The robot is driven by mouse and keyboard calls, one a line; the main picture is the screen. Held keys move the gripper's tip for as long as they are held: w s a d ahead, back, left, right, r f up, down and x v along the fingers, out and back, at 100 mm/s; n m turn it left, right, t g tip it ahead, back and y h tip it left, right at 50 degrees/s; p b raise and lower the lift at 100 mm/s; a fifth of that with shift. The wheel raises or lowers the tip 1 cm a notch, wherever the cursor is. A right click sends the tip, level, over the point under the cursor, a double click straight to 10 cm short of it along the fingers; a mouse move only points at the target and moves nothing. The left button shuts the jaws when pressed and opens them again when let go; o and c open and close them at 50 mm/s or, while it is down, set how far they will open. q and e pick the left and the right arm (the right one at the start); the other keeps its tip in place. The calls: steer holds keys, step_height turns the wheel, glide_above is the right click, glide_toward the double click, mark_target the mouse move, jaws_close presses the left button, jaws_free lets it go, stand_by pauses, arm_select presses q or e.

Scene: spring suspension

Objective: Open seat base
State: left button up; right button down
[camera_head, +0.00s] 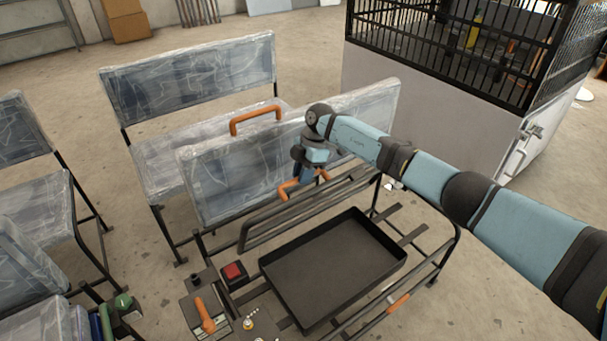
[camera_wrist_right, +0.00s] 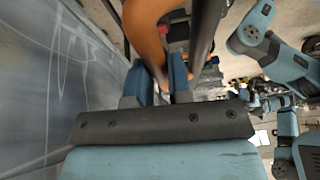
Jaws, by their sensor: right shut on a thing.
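The seat base (camera_head: 262,236) is a dark slatted frame, tilted up on edge beside the wrapped backrest panel (camera_head: 225,178). Under and in front of it, a black rectangular tray (camera_head: 335,268) lies uncovered and empty. My right gripper (camera_head: 309,182) reaches in from the right and is shut on an orange handle (camera_head: 288,190) at the seat base. In the right wrist view, the orange handle (camera_wrist_right: 150,38) passes between the blue fingers (camera_wrist_right: 165,78), with dark bars around it. The arm hides part of the panel and slats. My left gripper does not show in the head view.
Other plastic-wrapped seats (camera_head: 190,80) stand behind and at the left. A second orange handle (camera_head: 255,120) shows above the panel. A control box with an orange lever (camera_head: 205,318) and a red button (camera_head: 233,272) sit left of the tray. A barred cage (camera_head: 460,60) stands behind right.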

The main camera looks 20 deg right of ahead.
steer(key=c, duration=1.3)
jaws_free()
steer(key=shift+s+a+f, duration=0.1)
steer(key=shift+s+f, duration=0.05)
steer(key=shift+f, duration=0.4)
steer(key=shift+o, duration=1.2)
steer(key=shift+f, duration=0.2)
steer(key=shift+w+r, duration=0.1)
steer(key=shift+w, duration=0.15)
steer(key=shift+s+r, duration=0.1)
steer(key=shift+r, duration=0.2)
arm_select(q)
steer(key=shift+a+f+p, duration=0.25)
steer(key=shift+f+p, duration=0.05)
steer(key=shift+p, duration=0.95)
arm_select(e)
steer(key=v, duration=1.3)
steer(key=shift+r, duration=0.2)
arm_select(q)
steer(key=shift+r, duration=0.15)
